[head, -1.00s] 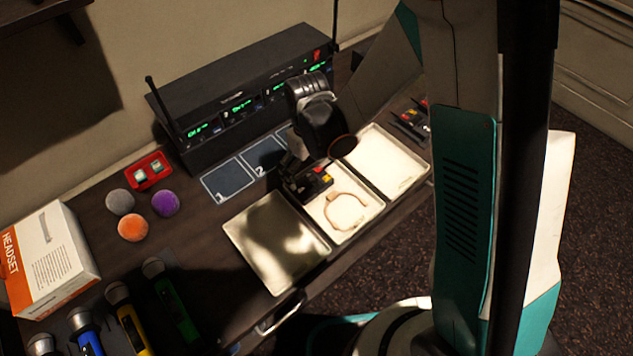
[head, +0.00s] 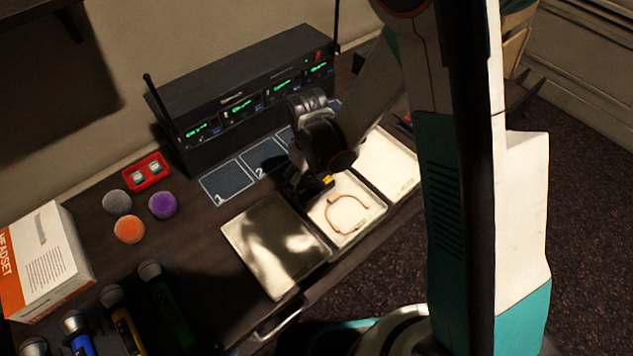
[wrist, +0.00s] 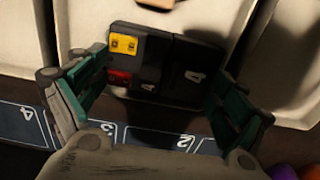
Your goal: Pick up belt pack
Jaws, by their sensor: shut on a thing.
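The belt pack is a small black box with a yellow and a red part and a pale mark on its face. In the wrist view the belt pack (wrist: 150,62) lies between the teal fingers of my gripper (wrist: 158,80), which is shut on it. In the head view the belt pack (head: 326,182) shows mostly as a yellow spot below my gripper (head: 310,190), by the back edge of the middle tray. My gripper hides most of it there. I cannot tell whether it is clear of the surface.
The middle tray (head: 373,217) holds a beige headset (head: 345,228). Trays flank it at left (head: 250,250) and right (head: 405,185). A receiver rack (head: 240,95) with antennas stands behind numbered squares (head: 228,183). Foam balls (head: 130,229), microphones (head: 122,320) and a headset box (head: 50,260) are at left.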

